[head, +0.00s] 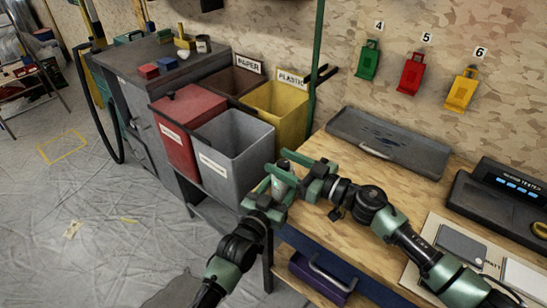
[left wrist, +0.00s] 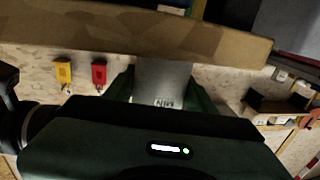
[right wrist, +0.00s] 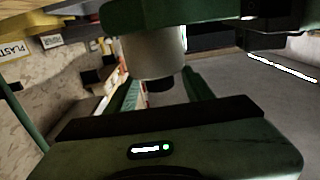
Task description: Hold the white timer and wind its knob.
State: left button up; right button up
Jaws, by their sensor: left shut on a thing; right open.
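The white timer (head: 281,181) is a small pale cylinder held up at the front left corner of the workbench. My left gripper (head: 272,190) is shut on its body. The left wrist view shows the timer (left wrist: 163,82) between the fingers, with part of an upside-down "MIN" marking. My right gripper (head: 299,172) is open beside the timer's upper end. In the right wrist view the timer's dark knob (right wrist: 160,83) lies between the spread fingers, with a gap on each side. Whether a finger touches the knob cannot be told.
The wooden workbench (head: 327,240) holds a grey tray (head: 400,150) and a dark tester (head: 500,205). A grey bin (head: 240,145), red bin (head: 185,120) and yellow bin (head: 285,105) stand close behind my left gripper. A purple drawer bin (head: 320,280) sits below the benchtop.

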jog(key=shift+x, duration=1.55)
grip_shut()
jog(key=shift+t, duration=0.3)
jog(key=m+t+h, duration=0.2)
jog(key=h, duration=0.1)
jog(key=d+m+t+h, duration=0.1)
jog(key=m+t+h, duration=0.1)
jog(key=m+h, duration=0.1)
jog(key=w+m+t+h, duration=0.1)
jog(key=m+t+h, duration=0.1)
jog(key=h, duration=0.1)
jog(key=shift+w+d+r+m+t, duration=0.15)
jog(key=shift+d+m+t, duration=0.1)
jog(key=shift+m+t, duration=0.15)
jog(key=shift+h, duration=0.4)
